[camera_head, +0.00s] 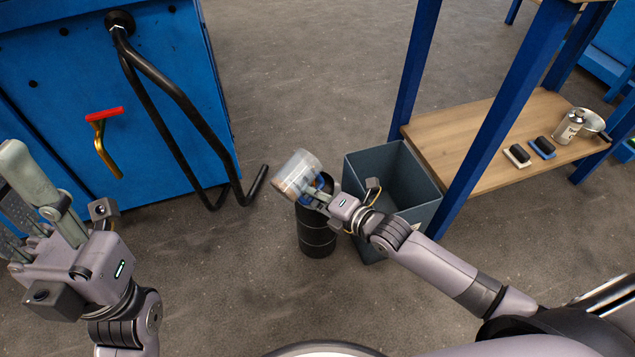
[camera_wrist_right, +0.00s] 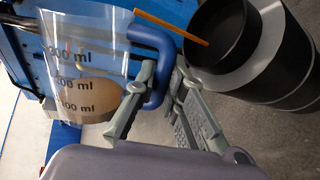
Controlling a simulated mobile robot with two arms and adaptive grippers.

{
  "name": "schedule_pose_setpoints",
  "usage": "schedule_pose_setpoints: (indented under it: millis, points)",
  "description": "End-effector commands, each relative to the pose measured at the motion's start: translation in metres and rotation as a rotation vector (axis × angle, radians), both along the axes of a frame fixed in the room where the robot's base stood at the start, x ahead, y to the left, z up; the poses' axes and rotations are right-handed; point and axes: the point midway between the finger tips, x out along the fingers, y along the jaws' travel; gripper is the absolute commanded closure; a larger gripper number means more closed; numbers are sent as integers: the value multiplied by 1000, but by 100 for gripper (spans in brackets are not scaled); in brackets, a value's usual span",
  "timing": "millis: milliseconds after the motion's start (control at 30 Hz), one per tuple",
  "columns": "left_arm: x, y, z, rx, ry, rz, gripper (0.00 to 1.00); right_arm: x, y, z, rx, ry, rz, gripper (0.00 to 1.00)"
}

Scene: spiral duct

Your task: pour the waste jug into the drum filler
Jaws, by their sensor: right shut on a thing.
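The waste jug (camera_head: 296,172) is a clear beaker with ml marks and a blue handle; it also shows in the right wrist view (camera_wrist_right: 85,55). It holds some brownish liquid near its base. My right gripper (camera_head: 315,194) is shut on the handle and holds the jug tilted, above and beside the black drum (camera_head: 317,236). In the right wrist view the drum's black filler (camera_wrist_right: 235,35) is open, and a thin orange-brown streak (camera_wrist_right: 170,27) runs from the jug's rim to it. The filler is mostly hidden in the head view. My left gripper (camera_head: 35,205) is open and empty.
A grey bin (camera_head: 392,170) stands just right of the drum. A blue-legged bench with a wooden lower shelf (camera_head: 485,140) is beyond it. A blue cabinet (camera_head: 165,75) with a black bent pipe (camera_head: 185,105) and red-handled tap (camera_head: 104,115) is at left.

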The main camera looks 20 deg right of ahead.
Motion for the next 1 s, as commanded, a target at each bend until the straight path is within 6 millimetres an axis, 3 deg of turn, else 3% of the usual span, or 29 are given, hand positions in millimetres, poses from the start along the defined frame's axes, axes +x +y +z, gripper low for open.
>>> schedule_pose_setpoints:
  millis: [1000]
  points:
    - [0, 0, 1, 0, -4, 0, 68, 2, -3, -1, 54, 32, -1, 100]
